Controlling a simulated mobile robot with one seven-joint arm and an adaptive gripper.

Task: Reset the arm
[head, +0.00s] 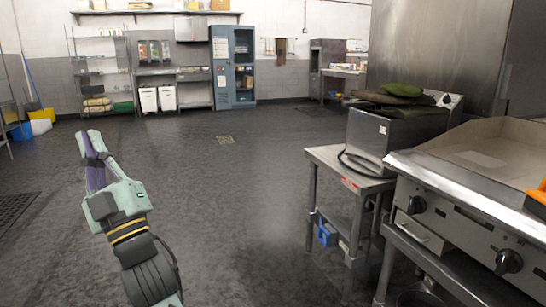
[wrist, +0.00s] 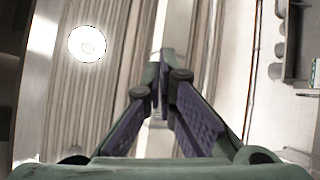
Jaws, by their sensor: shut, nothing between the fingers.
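My gripper (head: 93,150) is at the left of the head view, held up over open floor and pointing upward. Its fingers are together and nothing is between them. In the wrist view my gripper (wrist: 160,70) shows its two green and purple fingers converging at the tips. Behind them are a ribbed ceiling and a round bright lamp (wrist: 87,43). The gripper touches nothing in either view.
A griddle (head: 470,165) and a steel stand (head: 335,160) with a metal appliance (head: 385,135) stand on the right. Shelving (head: 103,75), white bins (head: 158,98) and a blue locker (head: 232,65) line the back wall. The middle floor is clear.

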